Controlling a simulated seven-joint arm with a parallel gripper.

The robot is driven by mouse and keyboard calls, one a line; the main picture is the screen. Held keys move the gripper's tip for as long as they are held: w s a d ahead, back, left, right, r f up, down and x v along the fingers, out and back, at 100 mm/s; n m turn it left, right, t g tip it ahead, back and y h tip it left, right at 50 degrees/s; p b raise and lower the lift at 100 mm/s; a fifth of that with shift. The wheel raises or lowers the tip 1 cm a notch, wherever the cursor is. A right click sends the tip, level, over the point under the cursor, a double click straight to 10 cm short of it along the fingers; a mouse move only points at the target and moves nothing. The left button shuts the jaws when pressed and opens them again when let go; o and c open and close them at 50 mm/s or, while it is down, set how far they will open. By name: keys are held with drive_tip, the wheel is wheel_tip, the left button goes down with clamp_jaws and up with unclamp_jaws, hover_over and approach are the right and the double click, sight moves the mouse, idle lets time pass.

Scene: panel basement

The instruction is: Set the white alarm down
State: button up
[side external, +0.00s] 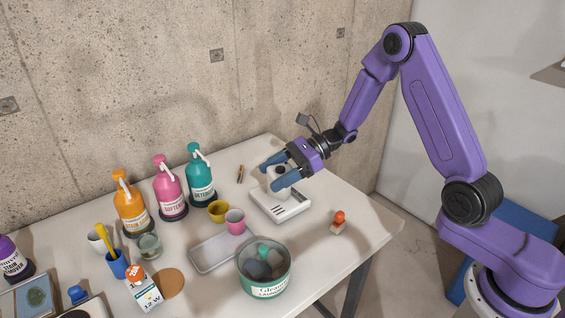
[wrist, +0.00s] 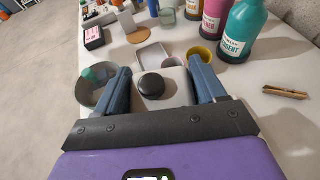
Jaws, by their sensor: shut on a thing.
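My gripper (side external: 279,174) is at the right part of the table, with its blue fingers pointing down and left. It is shut on the white alarm (side external: 283,184), a pale piece between the fingers. In the wrist view, the white alarm (wrist: 176,92) sits between both fingers and carries a round black knob (wrist: 152,86). A flat white box (side external: 284,209) with dark slots lies directly below the fingers. I cannot tell whether the held piece touches this box or is part of it.
A grey tray (side external: 205,262), a yellow cup (side external: 217,211), a pink cup (side external: 235,225) and a green tin of stones (side external: 264,284) stand nearby to the left and front. Pump bottles (side external: 172,190) line the back. A small orange-topped item (side external: 339,222) stands right. A wooden clip (wrist: 284,92) lies beside.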

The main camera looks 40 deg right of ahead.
drive_tip(key=w+d+r+m+t+h, duration=0.2)
drive_tip(key=w+d+m+t+h, duration=0.25)
drive_tip(key=d, duration=0.45)
drive_tip(key=w+d+r+m+t+h, duration=0.2)
drive_tip(key=w+d+m+t+h, duration=0.3)
drive_tip(key=d, duration=0.5)
drive_tip(key=shift+m+g+y, duration=0.35)
drive_tip(key=shift+y, duration=0.6)
drive_tip(key=w+f, duration=0.6)
drive_tip(key=f, duration=0.1)
drive_tip(key=w+f, duration=0.7)
drive_tip(key=shift+w, duration=0.2)
drive_tip(key=shift+w+d+f, duration=0.1)
drive_tip(key=shift+w+f, duration=0.55)
drive_tip(key=shift+f, duration=1.5)
